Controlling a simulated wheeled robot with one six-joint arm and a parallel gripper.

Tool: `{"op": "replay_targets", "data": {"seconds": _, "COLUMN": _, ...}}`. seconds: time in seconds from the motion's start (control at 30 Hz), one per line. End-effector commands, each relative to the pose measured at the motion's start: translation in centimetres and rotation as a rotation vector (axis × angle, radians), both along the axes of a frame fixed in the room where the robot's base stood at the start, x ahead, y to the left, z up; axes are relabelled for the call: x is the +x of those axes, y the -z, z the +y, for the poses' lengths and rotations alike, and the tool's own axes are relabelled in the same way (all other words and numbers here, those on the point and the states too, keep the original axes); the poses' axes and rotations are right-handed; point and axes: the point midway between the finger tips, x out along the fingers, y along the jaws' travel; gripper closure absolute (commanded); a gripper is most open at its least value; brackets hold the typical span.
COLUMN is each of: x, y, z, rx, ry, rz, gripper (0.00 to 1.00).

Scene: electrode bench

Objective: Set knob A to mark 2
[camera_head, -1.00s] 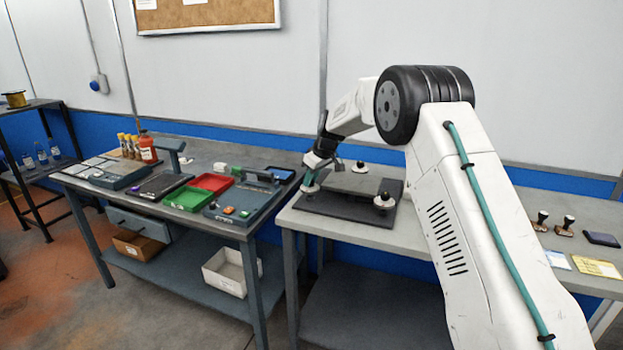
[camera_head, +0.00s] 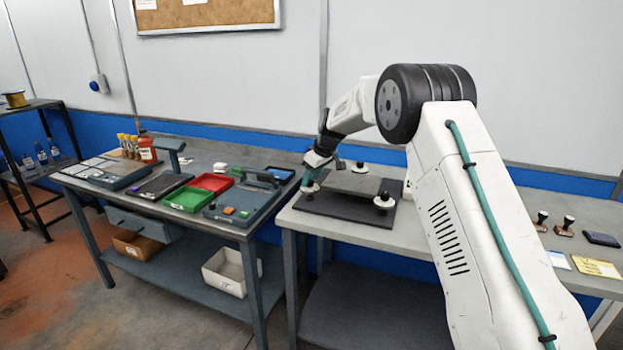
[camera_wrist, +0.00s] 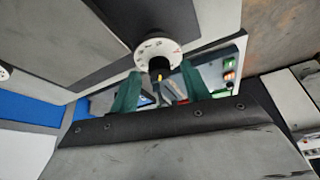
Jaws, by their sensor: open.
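In the head view a dark board on the right bench bears several knobs on white dials. The left knob (camera_head: 309,187) is just below my gripper (camera_head: 316,164). Two other knobs stand at the back (camera_head: 360,168) and the front right (camera_head: 384,201). In the wrist view a black knob (camera_wrist: 158,66) with a light pointer mark sits on a white dial (camera_wrist: 147,50). My open teal fingers (camera_wrist: 160,88) show on either side below it, apart from each other. The dial's marks are too blurred to read, and I cannot tell which letter this knob bears.
The dark board (camera_head: 345,210) lies near the bench's left edge. The left bench holds a green tray (camera_head: 188,199), a red tray (camera_head: 212,182) and a device with coloured buttons (camera_head: 228,211). Stamps (camera_head: 563,226) and cards (camera_head: 596,267) lie at the far right.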

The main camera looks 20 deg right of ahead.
Motion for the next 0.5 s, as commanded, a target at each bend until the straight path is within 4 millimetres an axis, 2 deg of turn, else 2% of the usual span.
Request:
{"op": "replay_targets", "data": {"seconds": 0.3, "x": -1.5, "y": -5.0, "z": -1.3, "rx": 0.000, "ry": 0.000, "rz": -0.003, "gripper": 0.53}}
{"op": "replay_targets", "data": {"seconds": 0.5, "x": -2.1, "y": -6.5, "z": -1.7, "rx": 0.000, "ry": -0.001, "rz": -0.002, "gripper": 0.53}}
